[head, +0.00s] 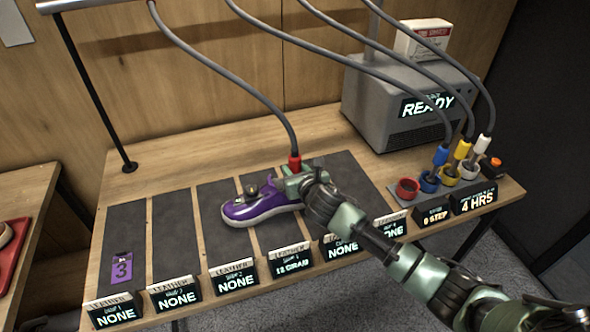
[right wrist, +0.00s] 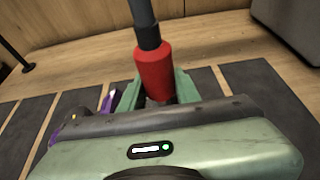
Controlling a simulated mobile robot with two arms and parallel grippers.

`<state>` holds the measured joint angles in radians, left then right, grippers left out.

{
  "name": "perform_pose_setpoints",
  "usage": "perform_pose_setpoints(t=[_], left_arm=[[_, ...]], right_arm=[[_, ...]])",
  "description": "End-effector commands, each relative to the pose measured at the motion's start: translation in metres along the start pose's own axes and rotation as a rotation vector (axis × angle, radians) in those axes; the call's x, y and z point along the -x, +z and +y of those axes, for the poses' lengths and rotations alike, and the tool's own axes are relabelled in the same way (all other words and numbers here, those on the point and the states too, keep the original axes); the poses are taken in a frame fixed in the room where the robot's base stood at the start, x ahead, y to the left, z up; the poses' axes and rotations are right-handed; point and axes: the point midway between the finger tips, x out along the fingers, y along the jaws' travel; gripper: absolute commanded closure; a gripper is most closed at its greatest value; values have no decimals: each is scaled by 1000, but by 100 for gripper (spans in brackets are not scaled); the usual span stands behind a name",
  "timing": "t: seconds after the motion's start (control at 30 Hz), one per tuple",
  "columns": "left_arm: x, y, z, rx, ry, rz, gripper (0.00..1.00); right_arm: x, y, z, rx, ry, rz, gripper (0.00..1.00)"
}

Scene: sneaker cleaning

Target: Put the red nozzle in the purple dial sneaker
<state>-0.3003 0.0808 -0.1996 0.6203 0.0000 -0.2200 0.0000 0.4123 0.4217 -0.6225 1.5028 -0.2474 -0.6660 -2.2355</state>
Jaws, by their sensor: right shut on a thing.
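The purple sneaker (head: 258,207) with a pale sole and a round dial (head: 251,190) lies on a dark mat in the middle of the table. The red nozzle (head: 295,162) hangs at the end of a grey hose, at the sneaker's right end. My right gripper (head: 291,178) is shut on the red nozzle, which also shows upright between the fingers in the right wrist view (right wrist: 154,72). The gripper hides the sneaker's right end, so I cannot tell whether the nozzle tip is inside. My left gripper is not in view.
Blue (head: 440,156), yellow (head: 462,150) and white (head: 482,144) nozzles stand in holders at the right; the red cup (head: 406,190) is empty. A grey machine (head: 410,105) reading READY stands behind. Label signs (head: 174,294) line the front edge. The left mats (head: 171,235) hold no shoes.

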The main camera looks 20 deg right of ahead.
Motion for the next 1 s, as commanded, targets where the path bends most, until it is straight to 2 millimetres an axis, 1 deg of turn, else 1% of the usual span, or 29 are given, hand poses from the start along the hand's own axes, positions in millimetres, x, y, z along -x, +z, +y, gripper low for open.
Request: perform_pose_setpoints(t=[0.2,0.33,0.37,0.4,0.43,0.83,0.93,1.0], left_arm=[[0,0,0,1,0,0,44],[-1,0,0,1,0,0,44],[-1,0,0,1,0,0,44],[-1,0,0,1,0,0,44],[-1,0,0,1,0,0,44],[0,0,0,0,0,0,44],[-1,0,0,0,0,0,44],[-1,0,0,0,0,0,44]], right_arm=[[0,1,0,0,0,-3,100],[-1,-2,0,0,0,-3,100],[-2,-3,0,0,0,-1,65],[-1,-2,0,-1,0,-1,54],[-1,-2,0,-1,0,-1,46],[2,1,0,1,0,-1,46],[13,-1,-1,2,0,-1,46],[25,0,-1,3,1,-2,46]])
